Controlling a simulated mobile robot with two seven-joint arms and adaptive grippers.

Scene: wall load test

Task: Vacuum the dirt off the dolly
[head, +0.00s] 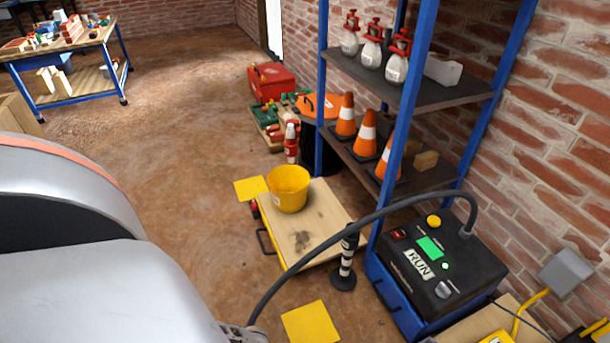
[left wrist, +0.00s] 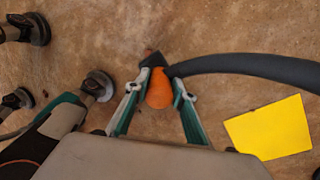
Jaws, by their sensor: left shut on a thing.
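The dolly (head: 322,222) stands on the floor in the head view, with a pale wooden top. A dark dirt patch (head: 301,241) lies on its top, in front of a yellow bucket (head: 289,188). The black and blue vacuum unit (head: 431,268) stands to the right, with a lit green screen and a RUN label. Its dark hose (head: 322,246) arches down to the lower left. In the left wrist view my left gripper (left wrist: 160,92) is shut on the orange grip (left wrist: 160,90) at the hose end, above bare floor. The head view hides this gripper. My right gripper is not seen.
A blue-framed shelf (head: 425,95) with cones and spray bottles stands behind the dolly. A black-and-white striped post (head: 346,262) stands at its near right side. Yellow squares lie on the floor (head: 311,323). A grey wall box (head: 566,271) is at right. Floor left of the dolly is clear.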

